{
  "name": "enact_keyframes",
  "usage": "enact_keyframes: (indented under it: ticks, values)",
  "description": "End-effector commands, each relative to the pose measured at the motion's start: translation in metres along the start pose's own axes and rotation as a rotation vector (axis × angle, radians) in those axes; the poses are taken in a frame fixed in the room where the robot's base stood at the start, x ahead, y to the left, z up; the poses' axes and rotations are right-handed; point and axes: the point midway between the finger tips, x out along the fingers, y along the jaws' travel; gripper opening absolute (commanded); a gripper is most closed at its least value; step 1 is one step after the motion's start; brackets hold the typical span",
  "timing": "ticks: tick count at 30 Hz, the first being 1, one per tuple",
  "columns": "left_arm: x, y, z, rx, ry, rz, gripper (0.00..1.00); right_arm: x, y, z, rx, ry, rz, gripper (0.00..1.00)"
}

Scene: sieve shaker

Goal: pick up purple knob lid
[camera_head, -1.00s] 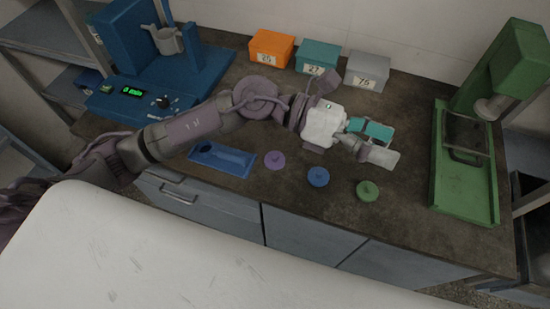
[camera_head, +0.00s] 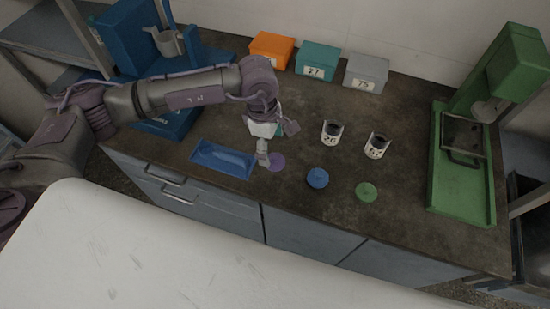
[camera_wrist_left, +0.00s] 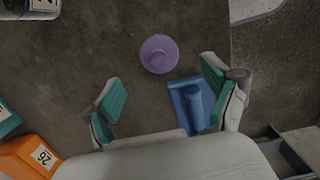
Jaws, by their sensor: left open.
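The purple knob lid (camera_head: 277,162) lies flat on the dark counter near its front edge, between the blue tray and the blue lid. In the left wrist view the purple knob lid (camera_wrist_left: 159,54) shows as a round disc beyond the fingertips. My left gripper (camera_head: 270,150) points down close to the lid in the head view and partly covers its left side. In the left wrist view my left gripper (camera_wrist_left: 163,85) has its teal-padded fingers wide apart with nothing between them at the tips. My right gripper is not in view.
A blue lid (camera_head: 318,178) and a green lid (camera_head: 366,192) lie to the right. Two labelled cups (camera_head: 331,134) (camera_head: 376,146) stand behind them. A blue tray (camera_head: 222,160) is left. Orange (camera_head: 271,50), teal (camera_head: 317,62) and grey (camera_head: 365,72) boxes line the wall. A green machine (camera_head: 462,185) stands right.

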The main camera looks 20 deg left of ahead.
Motion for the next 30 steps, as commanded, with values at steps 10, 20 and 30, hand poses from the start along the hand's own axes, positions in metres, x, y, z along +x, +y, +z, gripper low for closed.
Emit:
enact_keyframes:
  ticks: [10,20,30]
  values:
    - [0.034,-0.001,0.003,-0.001,0.001,-0.005,0.87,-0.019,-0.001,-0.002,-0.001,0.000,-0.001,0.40]
    - [0.060,0.001,0.003,0.000,-0.001,0.000,0.87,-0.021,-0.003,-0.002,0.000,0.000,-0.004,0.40]
    - [0.059,0.001,0.003,0.000,-0.001,0.000,0.49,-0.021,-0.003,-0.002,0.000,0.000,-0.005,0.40]
